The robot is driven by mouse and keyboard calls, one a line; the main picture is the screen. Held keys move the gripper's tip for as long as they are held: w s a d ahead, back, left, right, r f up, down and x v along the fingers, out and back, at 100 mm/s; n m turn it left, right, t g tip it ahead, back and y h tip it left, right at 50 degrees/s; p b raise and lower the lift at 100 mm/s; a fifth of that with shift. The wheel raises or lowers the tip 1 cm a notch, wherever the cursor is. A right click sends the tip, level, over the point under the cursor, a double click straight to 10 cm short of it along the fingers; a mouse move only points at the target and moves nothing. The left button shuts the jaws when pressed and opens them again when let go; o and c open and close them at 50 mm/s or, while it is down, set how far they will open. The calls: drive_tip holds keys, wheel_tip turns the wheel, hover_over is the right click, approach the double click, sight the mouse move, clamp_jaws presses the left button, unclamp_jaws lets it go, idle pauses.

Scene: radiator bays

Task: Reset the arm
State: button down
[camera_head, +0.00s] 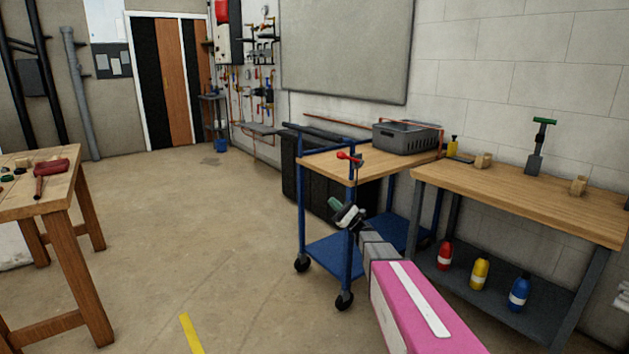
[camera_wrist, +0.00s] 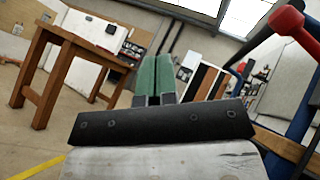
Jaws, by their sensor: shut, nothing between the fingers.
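My gripper (camera_head: 336,204) is at the end of my outstretched arm, in front of the blue trolley (camera_head: 324,247) in the head view. In the wrist view its two green fingers (camera_wrist: 154,76) stand side by side, closed together with nothing between them. A red-handled valve (camera_head: 348,158) is at the near corner of the trolley's wooden top, above my gripper in the head view. The red handle (camera_wrist: 287,20) shows large at the upper right of the wrist view, to the right of my fingers. I cannot tell the exact gap between gripper and trolley.
A grey basket (camera_head: 398,138) stands on the trolley's far end. A workbench (camera_head: 520,197) on the right carries a green-handled tool (camera_head: 540,146) and wooden blocks; coloured bottles stand below. A wooden table (camera_head: 60,200) is at the left. The floor between is clear.

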drive_tip(key=s+a+f+n+g+h, duration=0.3)
drive_tip(key=s+a+f+h, duration=0.1)
drive_tip(key=s+f+h, duration=0.3)
drive_tip(key=s+a+f+n+g+h, duration=0.2)
drive_tip(key=s+a+f+g+h, duration=0.1)
drive_tip(key=s+f+h, duration=0.45)
drive_tip(key=s+d+f+n+h, duration=0.3)
drive_tip(key=s+d+h, duration=0.2)
drive_tip(key=s+d, duration=0.1)
drive_tip(key=s+d+f+n+h, duration=0.3)
drive_tip(key=s+d+f+h, duration=0.1)
drive_tip(key=s+d+h, duration=0.2)
drive_tip(key=s+d, duration=0.1)
drive_tip(key=s, duration=0.1)
drive_tip(key=shift+s+d+f, duration=0.15)
drive_tip(key=shift+s+d, duration=0.15)
drive_tip(key=shift+s, duration=0.1)
